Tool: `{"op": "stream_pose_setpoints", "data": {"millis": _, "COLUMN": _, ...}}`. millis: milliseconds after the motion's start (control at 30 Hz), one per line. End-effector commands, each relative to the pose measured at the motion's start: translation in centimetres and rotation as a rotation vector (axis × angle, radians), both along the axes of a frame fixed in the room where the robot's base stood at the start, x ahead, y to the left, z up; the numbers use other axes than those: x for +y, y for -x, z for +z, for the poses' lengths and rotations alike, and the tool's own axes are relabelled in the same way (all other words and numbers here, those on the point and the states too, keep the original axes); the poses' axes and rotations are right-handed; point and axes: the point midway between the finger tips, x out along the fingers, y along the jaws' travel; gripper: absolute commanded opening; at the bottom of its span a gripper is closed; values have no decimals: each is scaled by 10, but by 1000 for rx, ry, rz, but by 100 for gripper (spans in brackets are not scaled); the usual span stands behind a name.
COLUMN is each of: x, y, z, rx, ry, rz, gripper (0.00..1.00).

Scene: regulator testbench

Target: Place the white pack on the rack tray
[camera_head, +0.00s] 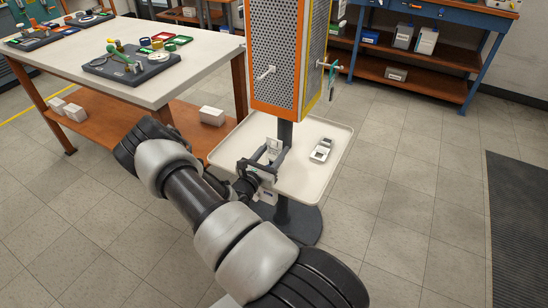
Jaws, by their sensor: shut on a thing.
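The rack tray (310,183) is a cream, shallow tray on a dark pole, below the perforated orange-framed rack. My gripper (271,152) is over the left part of the tray, shut on a small white pack (275,146) that shows between its dark fingers. The fingers and wrist hide part of this pack. I cannot tell whether the pack touches the tray. Another white item (321,150) with dark patches lies on the tray, to the right of my gripper and apart from it.
The perforated rack (276,58) rises just behind the tray, with tools hanging on it. A workbench (190,60) with parts stands at the left; white boxes (212,115) lie on its lower shelf. A blue bench (450,25) stands at the back right.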

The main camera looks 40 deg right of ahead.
Motion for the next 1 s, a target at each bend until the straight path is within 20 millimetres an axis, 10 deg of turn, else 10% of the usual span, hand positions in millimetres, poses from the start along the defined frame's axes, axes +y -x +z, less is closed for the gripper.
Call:
{"op": "stream_pose_setpoints", "data": {"millis": 500, "x": 0, "y": 0, "z": -26, "rx": 1, "ry": 0, "rz": 0, "gripper": 24}}
{"op": "stream_pose_setpoints", "data": {"millis": 533, "x": 0, "y": 0, "z": -26, "rx": 0, "ry": -1, "rz": -1, "gripper": 48}}
{"op": "stream_pose_setpoints", "data": {"millis": 633, "x": 0, "y": 0, "z": -25, "rx": 0, "ry": -1, "rz": -1, "gripper": 65}}
{"op": "stream_pose_setpoints", "data": {"millis": 1000, "x": 0, "y": 0, "z": -18, "rx": 0, "ry": -1, "rz": -1, "gripper": 65}}
